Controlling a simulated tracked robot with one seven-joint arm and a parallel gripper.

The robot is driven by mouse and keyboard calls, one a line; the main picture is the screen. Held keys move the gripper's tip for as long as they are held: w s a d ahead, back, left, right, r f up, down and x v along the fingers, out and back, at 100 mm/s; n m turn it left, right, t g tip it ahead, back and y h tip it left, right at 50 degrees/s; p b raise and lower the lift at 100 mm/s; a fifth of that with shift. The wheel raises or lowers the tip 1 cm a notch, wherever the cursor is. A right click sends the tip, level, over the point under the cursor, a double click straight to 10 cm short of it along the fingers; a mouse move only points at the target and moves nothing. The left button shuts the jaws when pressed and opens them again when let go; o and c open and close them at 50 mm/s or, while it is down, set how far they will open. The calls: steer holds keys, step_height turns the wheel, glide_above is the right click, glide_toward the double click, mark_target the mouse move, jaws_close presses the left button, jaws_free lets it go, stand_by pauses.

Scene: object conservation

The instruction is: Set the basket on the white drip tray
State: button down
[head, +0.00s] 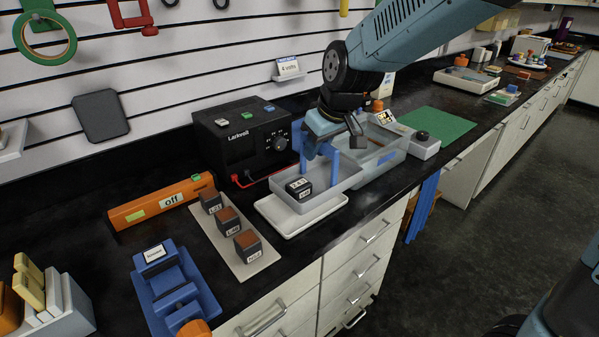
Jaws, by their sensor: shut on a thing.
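The basket (326,192) is a shallow translucent grey box with blue upright handle parts, and a dark labelled block (298,187) sits in it at the left. My gripper (322,148) is above the basket, shut on its blue handle; the arm partly hides the grip. The white drip tray (272,214) lies on the black counter near its front edge. The basket is over the tray and covers much of it, leaving the left and front rim bare. I cannot tell whether the basket touches the tray.
A translucent tank (385,168) stands close at the basket's right. A black power unit (243,145) with a red lead stands behind left. Several dark blocks sit on a beige board (247,265) at left. A blue clamp (170,285) and an orange bar (160,208) lie farther left.

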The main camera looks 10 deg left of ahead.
mark_target(302, 165)
steer(key=w+a+f, duration=0.1)
steer(key=f, duration=0.1)
steer(key=a+f, duration=0.1)
steer(key=w+a+f, duration=0.1)
steer(key=a+f, duration=0.1)
steer(key=shift+w+f, duration=0.35)
step_height(302, 165, down, 3)
steer(key=shift+a+f, duration=0.15)
steer(key=shift+f, duration=0.05)
steer(key=c, duration=1)
jaws_free()
steer(key=v, duration=1.2)
steer(key=shift+w+a, duration=0.1)
steer(key=shift+r, duration=0.1)
